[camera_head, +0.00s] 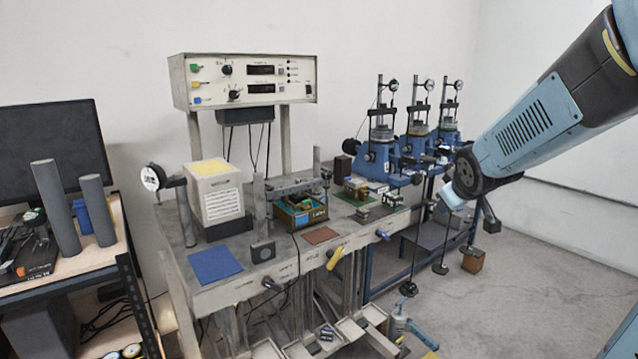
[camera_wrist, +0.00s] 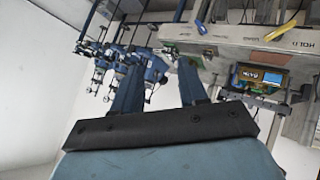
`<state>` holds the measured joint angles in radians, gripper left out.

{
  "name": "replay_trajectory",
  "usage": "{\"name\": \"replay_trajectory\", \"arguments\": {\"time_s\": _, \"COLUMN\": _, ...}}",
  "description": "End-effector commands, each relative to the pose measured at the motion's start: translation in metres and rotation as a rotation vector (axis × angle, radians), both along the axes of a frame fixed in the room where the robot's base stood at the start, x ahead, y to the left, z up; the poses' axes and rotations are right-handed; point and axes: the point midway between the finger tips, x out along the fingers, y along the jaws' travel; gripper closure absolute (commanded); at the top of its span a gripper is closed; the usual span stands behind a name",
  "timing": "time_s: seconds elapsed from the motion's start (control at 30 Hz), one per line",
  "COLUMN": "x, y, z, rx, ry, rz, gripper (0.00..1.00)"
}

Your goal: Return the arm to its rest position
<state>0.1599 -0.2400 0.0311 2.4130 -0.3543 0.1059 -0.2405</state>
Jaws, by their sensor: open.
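My arm (camera_head: 535,122) reaches in from the upper right in the head view. It is bent and raised, with its wrist joint (camera_head: 468,176) in front of the blue lever frames. In the wrist view my gripper (camera_wrist: 159,68) is open, with its two blue fingers apart and nothing between them. The fingers point toward the bench and the blue frames, and no contact shows. In the head view I cannot make out the fingers clearly.
The grey bench (camera_head: 205,297) has levers with yellow (camera_head: 335,258) and blue handles on its front edge. Blue lever frames (camera_head: 378,150) with dial gauges stand behind, left of my wrist. A control box (camera_head: 243,82) stands above the bench. Floor (camera_head: 540,290) at the right is clear.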

Motion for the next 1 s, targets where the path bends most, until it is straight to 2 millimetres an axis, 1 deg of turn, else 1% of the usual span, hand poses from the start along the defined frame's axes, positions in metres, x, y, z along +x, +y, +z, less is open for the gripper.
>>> {"name": "replay_trajectory", "arguments": {"time_s": 0.03, "x": -0.015, "y": 0.004, "z": 0.008, "rx": 0.021, "ry": 0.011, "rz": -0.027, "gripper": 0.57}}
{"name": "replay_trajectory", "arguments": {"time_s": 0.1, "x": -0.035, "y": 0.008, "z": 0.014, "rx": 0.059, "ry": 0.036, "rz": -0.068, "gripper": 0.57}}
{"name": "replay_trajectory", "arguments": {"time_s": 0.17, "x": -0.054, "y": 0.013, "z": 0.018, "rx": 0.092, "ry": 0.060, "rz": -0.103, "gripper": 0.57}}
{"name": "replay_trajectory", "arguments": {"time_s": 0.3, "x": -0.097, "y": 0.024, "z": 0.026, "rx": 0.176, "ry": 0.116, "rz": -0.174, "gripper": 0.57}}
{"name": "replay_trajectory", "arguments": {"time_s": 0.37, "x": -0.117, "y": 0.030, "z": 0.028, "rx": 0.213, "ry": 0.142, "rz": -0.201, "gripper": 0.57}}
{"name": "replay_trajectory", "arguments": {"time_s": 0.5, "x": -0.162, "y": 0.044, "z": 0.031, "rx": 0.299, "ry": 0.208, "rz": -0.254, "gripper": 0.57}}
{"name": "replay_trajectory", "arguments": {"time_s": 0.6, "x": -0.191, "y": 0.053, "z": 0.032, "rx": 0.353, "ry": 0.251, "rz": -0.282, "gripper": 0.57}}
{"name": "replay_trajectory", "arguments": {"time_s": 0.7, "x": -0.213, "y": 0.060, "z": 0.031, "rx": 0.394, "ry": 0.288, "rz": -0.300, "gripper": 0.57}}
{"name": "replay_trajectory", "arguments": {"time_s": 0.8, "x": -0.226, "y": 0.065, "z": 0.031, "rx": 0.419, "ry": 0.312, "rz": -0.310, "gripper": 0.57}}
{"name": "replay_trajectory", "arguments": {"time_s": 0.9, "x": -0.232, "y": 0.067, "z": 0.030, "rx": 0.430, "ry": 0.324, "rz": -0.315, "gripper": 0.57}}
{"name": "replay_trajectory", "arguments": {"time_s": 1.0, "x": -0.232, "y": 0.067, "z": 0.030, "rx": 0.430, "ry": 0.324, "rz": -0.315, "gripper": 0.57}}
